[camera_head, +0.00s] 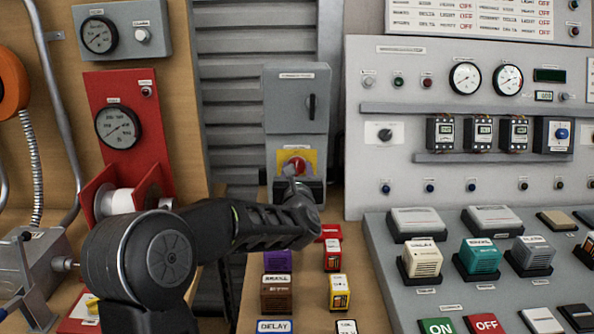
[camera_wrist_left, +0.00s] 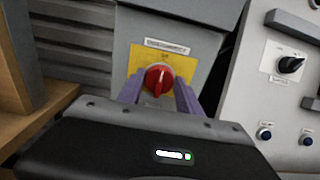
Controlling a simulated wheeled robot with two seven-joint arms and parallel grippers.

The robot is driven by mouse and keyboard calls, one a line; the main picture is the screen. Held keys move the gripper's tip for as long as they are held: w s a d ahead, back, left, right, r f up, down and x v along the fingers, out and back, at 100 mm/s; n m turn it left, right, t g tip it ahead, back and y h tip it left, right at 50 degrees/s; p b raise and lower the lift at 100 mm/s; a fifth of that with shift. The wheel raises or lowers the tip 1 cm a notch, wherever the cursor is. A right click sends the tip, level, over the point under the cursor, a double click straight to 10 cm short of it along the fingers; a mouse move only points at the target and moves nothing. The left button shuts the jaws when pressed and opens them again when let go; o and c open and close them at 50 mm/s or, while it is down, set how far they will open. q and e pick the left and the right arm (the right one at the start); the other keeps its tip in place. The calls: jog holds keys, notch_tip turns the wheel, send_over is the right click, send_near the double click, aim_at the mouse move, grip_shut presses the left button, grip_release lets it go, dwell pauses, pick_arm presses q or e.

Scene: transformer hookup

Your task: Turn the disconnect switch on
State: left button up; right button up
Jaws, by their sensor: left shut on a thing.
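The disconnect switch is a red rotary knob (camera_head: 297,164) on a yellow plate (camera_head: 311,156), low on a grey enclosure (camera_head: 290,104). In the left wrist view the red knob (camera_wrist_left: 158,79) has its grip bar close to upright, in front of the yellow plate (camera_wrist_left: 137,58). My left gripper (camera_head: 297,175) reaches in from the lower left and is at the knob. In the left wrist view its two purple fingers (camera_wrist_left: 158,88) are on either side of the knob, shut on it. The fingers hide the knob's lower sides. My right gripper is not in view.
A grey panel with gauges (camera_head: 465,78) and a black rotary selector (camera_head: 385,134) stands to the right. A sloped console (camera_head: 400,290) with coloured blocks is in front of it. Small boxes (camera_head: 276,292) stand below my left arm. A red gauge panel (camera_head: 125,95) is at left.

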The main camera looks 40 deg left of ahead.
pick_arm(q)
jog(key=c, duration=0.7)
